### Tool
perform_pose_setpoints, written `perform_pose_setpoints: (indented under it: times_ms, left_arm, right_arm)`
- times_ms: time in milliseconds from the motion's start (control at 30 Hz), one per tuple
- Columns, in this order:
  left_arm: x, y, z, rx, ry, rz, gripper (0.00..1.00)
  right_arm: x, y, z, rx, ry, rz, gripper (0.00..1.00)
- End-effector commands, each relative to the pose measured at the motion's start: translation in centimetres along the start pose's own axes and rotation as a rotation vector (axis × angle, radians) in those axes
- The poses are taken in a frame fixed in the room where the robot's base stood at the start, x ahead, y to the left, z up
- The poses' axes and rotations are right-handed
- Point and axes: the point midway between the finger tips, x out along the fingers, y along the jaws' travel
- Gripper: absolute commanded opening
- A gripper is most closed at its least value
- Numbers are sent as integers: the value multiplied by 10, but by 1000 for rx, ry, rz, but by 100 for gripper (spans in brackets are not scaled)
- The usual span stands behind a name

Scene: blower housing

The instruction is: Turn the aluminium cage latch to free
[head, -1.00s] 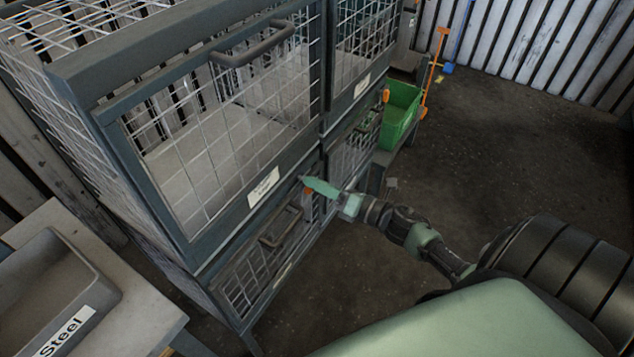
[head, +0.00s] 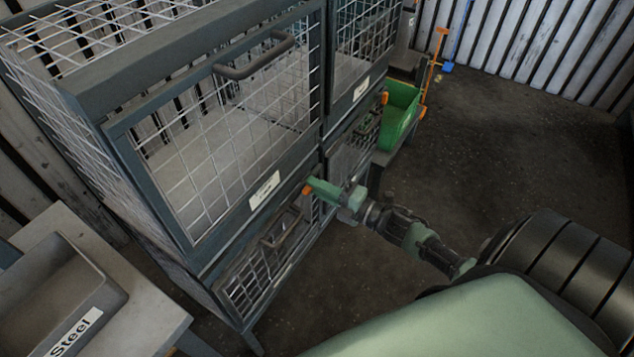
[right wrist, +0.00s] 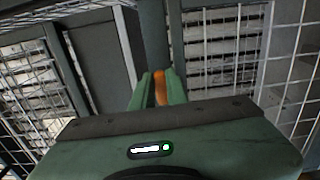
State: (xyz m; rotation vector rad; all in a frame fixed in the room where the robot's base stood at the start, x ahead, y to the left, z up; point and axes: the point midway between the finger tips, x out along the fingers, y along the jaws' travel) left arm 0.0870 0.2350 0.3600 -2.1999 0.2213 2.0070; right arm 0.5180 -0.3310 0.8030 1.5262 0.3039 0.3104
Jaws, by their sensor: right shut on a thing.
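The cage latch is a small orange handle (head: 307,190) on the frame by the lower left cage door. It also shows in the right wrist view (right wrist: 160,86), upright between the two green fingers. My right gripper (head: 316,188) is at the latch and shut on it, with the fingers (right wrist: 159,92) on either side of the orange part. The fingers and the gripper body hide much of the latch. The cage labels are too small to read, so I cannot tell which one is aluminium. My left gripper is not in view.
The lower cage door (head: 262,262) has a dark handle and stands close below my gripper. Another orange latch (head: 385,98) sits further right. A green bin (head: 400,115) stands beyond the cages. A tray marked Steel (head: 60,295) is at lower left. The floor at right is clear.

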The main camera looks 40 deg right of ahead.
Motion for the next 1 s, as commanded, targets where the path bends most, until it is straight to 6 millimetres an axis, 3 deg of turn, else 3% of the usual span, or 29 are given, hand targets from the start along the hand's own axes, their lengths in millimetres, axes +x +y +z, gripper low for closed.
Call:
perform_pose_setpoints:
  times_ms: [600,633,700,1000]
  left_arm:
    - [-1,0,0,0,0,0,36]
    - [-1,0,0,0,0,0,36]
    - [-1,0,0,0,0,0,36]
    - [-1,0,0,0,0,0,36]
  right_arm:
    - [0,0,1,40,-2,0,0]
    - [0,0,1,41,-2,0,23]
    - [0,0,1,40,-2,0,36]
    - [-1,-1,0,38,-1,-1,36]
